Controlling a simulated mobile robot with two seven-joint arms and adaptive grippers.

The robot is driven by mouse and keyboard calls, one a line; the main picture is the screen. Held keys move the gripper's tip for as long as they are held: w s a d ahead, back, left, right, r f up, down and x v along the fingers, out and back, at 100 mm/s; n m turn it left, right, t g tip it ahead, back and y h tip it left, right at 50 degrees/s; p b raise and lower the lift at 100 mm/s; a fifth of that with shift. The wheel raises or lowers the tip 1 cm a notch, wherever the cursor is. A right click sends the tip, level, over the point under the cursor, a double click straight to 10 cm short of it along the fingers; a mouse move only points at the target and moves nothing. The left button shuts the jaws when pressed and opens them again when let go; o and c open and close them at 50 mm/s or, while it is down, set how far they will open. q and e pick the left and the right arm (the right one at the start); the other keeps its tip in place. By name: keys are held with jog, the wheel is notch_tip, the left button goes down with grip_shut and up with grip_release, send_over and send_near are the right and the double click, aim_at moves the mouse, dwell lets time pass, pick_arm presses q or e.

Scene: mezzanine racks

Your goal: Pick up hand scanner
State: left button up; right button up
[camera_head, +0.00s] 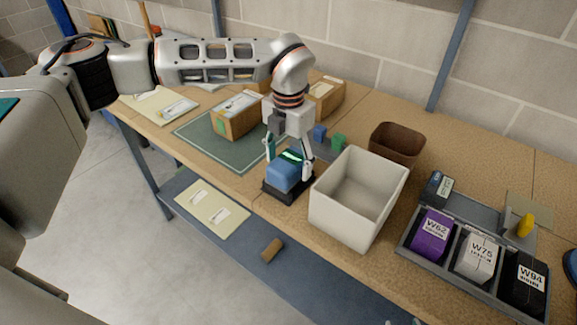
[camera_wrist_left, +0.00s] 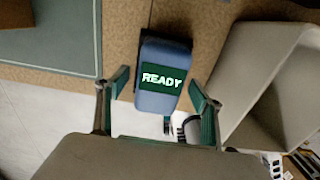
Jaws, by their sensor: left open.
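The hand scanner (camera_head: 282,176) is blue with a lit green screen and stands in a black cradle (camera_head: 287,192) near the front edge of the workbench. In the left wrist view the scanner (camera_wrist_left: 160,101) shows its screen reading READY. My left gripper (camera_head: 289,164) comes down over the scanner from above and is open. In the left wrist view its two fingers (camera_wrist_left: 159,92) are on either side of the scanner's lower part, with gaps visible. My right gripper is not in view.
A white bin (camera_head: 352,205) stands close to the right of the cradle. A green mat (camera_head: 208,143) with a cardboard box (camera_head: 233,121) is to the left. A brown bin (camera_head: 397,143) and a grey tray (camera_head: 405,243) with labelled packs are farther right. A lower shelf (camera_head: 300,247) runs below.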

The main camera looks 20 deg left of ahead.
pick_arm(q)
jog(key=shift+f, duration=0.25)
dwell(0.6)
jog(key=c, duration=1.4)
jog(key=shift+r, duration=0.1)
